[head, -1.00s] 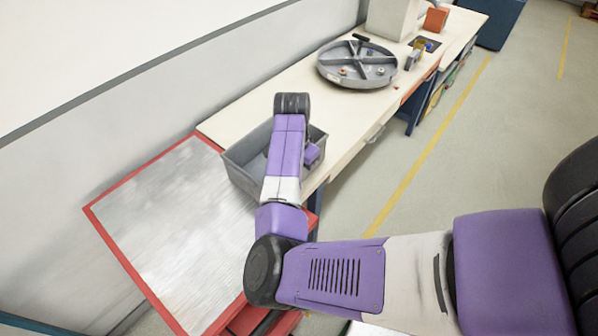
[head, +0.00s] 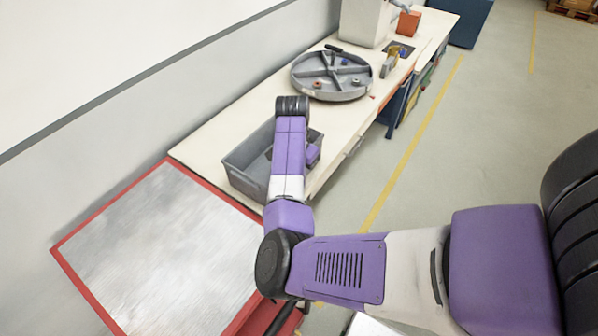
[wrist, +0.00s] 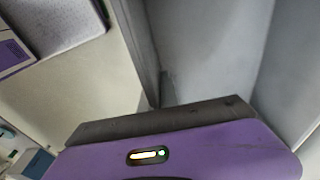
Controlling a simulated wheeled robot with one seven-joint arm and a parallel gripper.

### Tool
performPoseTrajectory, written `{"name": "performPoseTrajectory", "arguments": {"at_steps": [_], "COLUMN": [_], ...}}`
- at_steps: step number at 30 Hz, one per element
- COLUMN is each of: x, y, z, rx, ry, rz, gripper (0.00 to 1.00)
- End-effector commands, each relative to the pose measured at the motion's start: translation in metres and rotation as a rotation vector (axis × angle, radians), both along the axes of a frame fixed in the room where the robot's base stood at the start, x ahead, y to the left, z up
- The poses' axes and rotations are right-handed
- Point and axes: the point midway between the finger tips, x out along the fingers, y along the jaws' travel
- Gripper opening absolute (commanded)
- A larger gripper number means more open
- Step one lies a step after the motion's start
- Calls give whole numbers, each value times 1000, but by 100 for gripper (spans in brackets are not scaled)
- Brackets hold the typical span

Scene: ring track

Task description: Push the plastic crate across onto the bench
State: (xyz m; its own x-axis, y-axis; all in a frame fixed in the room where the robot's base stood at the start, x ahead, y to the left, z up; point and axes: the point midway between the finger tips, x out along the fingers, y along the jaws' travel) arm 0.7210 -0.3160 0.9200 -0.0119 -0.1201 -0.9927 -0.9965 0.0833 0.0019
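The plastic crate (head: 246,183) is grey and open-topped. In the head view it sits upright on the near end of the cream bench (head: 215,147), just past the seam with the red-edged metal-topped table (head: 160,240). My arm crosses over the crate and hides its right part. My gripper is mostly hidden behind the arm in the head view. In the wrist view my gripper (wrist: 165,121) shows as a purple body with a dark grey bar, beside grey walls that look like the crate's inside. Whether the fingers are apart does not show.
A round grey divided tray (head: 330,92) with small parts stands farther along the bench. Behind it are a pale box (head: 365,20) and an orange block (head: 409,24). A wall runs along the left. Floor with a yellow line (head: 400,180) lies open at right.

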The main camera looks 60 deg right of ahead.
Motion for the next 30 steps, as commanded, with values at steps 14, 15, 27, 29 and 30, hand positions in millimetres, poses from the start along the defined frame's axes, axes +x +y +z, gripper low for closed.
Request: {"name": "performPoseTrajectory", "arguments": {"at_steps": [14, 15, 27, 29, 30], "x": [2, 2, 1, 1, 1], "y": [-4, -4, -3, -3, -3], "z": [1, 1, 1, 1, 0], "rx": [-1, -1, 0, 0, 0], "ry": [-4, -4, -3, -2, -2], "rz": [11, 11, 10, 10, 10], "gripper": [0, 0, 30, 30, 30]}}
